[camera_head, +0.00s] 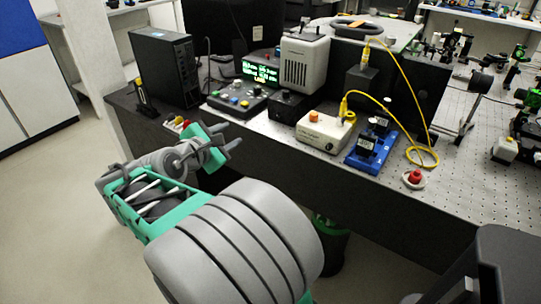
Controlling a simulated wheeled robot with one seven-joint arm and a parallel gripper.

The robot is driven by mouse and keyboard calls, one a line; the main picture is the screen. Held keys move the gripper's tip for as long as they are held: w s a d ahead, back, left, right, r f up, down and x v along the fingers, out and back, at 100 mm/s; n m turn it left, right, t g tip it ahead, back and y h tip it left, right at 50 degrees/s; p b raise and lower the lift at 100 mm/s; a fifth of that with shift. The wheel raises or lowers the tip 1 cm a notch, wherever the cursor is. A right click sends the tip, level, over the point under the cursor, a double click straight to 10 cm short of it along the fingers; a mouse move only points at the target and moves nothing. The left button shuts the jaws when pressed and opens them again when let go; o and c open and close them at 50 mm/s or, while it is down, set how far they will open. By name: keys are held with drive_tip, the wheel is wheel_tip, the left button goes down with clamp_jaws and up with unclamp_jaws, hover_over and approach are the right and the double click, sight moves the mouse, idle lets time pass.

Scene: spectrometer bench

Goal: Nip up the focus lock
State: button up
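I cannot pick out a focus lock for sure in the head view. My gripper (230,136) is at the left front of the bench, near its front edge. Its two dark fingers point to the right and stand apart, with nothing visible between them. A control box (241,98) with coloured knobs and a lit green display (260,71) stands behind my gripper. A pale box with an orange knob (325,130) and a blue base with two black blocks (370,146) stand further right.
A black computer tower (165,68) stands behind my gripper. A yellow cable (411,90) loops over the bench to its front right. A red button (415,176) sits near the front edge. Optical mounts (480,84) crowd the perforated plate at right. A bin (333,250) stands below.

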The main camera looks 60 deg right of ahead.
sight(276, 116)
drive_tip(key=s+d+n+g+h+b, duration=0.1)
drive_tip(key=s+d, duration=0.1)
drive_tip(key=d, duration=0.1)
drive_tip(key=s+d+n+g+h+b, duration=0.1)
drive_tip(key=s+d+n+b, duration=0.1)
drive_tip(key=s+d, duration=0.1)
drive_tip(key=s+d+n+g+h+b, duration=0.1)
drive_tip(key=s+d, duration=0.1)
drive_tip(key=d, duration=0.3)
drive_tip(key=shift+s+d+r+g+h, duration=0.2)
drive_tip(key=shift+r+g+h, duration=0.1)
drive_tip(key=shift+r+g, duration=0.1)
drive_tip(key=shift+w, duration=0.1)
clamp_jaws()
drive_tip(key=shift+a, duration=0.1)
